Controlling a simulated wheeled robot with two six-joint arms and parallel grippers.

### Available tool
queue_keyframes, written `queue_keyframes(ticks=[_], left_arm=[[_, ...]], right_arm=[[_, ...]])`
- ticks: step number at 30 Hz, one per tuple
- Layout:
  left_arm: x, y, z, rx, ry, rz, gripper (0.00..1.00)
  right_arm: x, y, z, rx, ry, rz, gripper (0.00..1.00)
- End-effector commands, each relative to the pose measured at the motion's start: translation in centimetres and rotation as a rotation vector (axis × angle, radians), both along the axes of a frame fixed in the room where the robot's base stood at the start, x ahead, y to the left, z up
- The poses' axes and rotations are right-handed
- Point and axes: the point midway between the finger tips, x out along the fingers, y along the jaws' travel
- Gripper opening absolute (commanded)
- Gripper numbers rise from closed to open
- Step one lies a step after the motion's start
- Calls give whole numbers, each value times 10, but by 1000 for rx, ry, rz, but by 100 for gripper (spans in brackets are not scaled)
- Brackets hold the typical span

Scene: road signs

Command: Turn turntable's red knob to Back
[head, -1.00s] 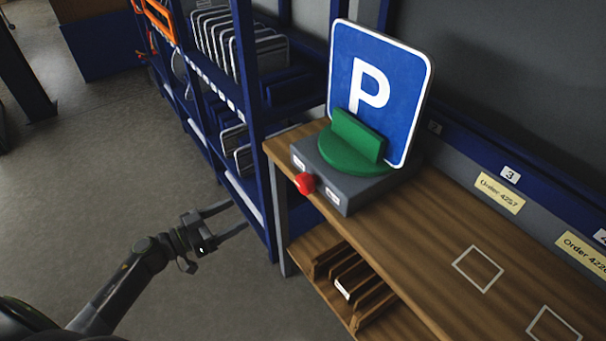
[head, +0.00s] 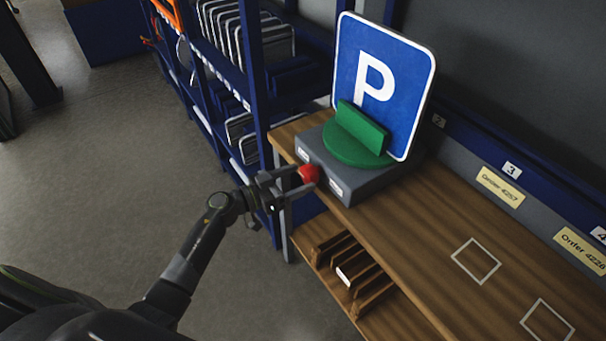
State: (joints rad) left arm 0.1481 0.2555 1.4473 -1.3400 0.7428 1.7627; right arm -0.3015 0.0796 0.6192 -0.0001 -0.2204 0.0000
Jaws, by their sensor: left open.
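The turntable is a grey box (head: 366,183) with a green disc and upright green holder (head: 361,130) on top, at the left end of the wooden bench. A blue parking sign (head: 408,95) with a white P stands upright in the holder. The red knob (head: 309,174) sits on the box's front face, between two small white labels too small to read. My left gripper (head: 297,181) is open, its fingertips at the red knob, one finger on either side. Whether the fingers touch the knob cannot be told. My right gripper is not in view.
A blue rack (head: 256,85) with several sign plates stands left of the bench. The wooden bench top (head: 400,225) right of the turntable is clear, with white outlined squares. A slotted wooden rack (head: 345,270) sits on the lower shelf.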

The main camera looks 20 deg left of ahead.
Motion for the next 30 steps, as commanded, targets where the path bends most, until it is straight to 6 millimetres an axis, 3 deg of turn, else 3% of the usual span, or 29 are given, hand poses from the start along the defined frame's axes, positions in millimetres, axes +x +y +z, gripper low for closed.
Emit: queue_keyframes(ticks=[6, 16, 26, 30], left_arm=[[15, -13, 0, 1, -1, 0, 70], [16, -15, 0, 2, 0, 1, 69], [16, -15, 0, 2, 0, 1, 26], [16, -15, 0, 4, -3, 1, 25]], right_arm=[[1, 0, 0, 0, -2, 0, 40], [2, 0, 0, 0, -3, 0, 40], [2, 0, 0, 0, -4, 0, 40], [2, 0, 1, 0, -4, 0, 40]])
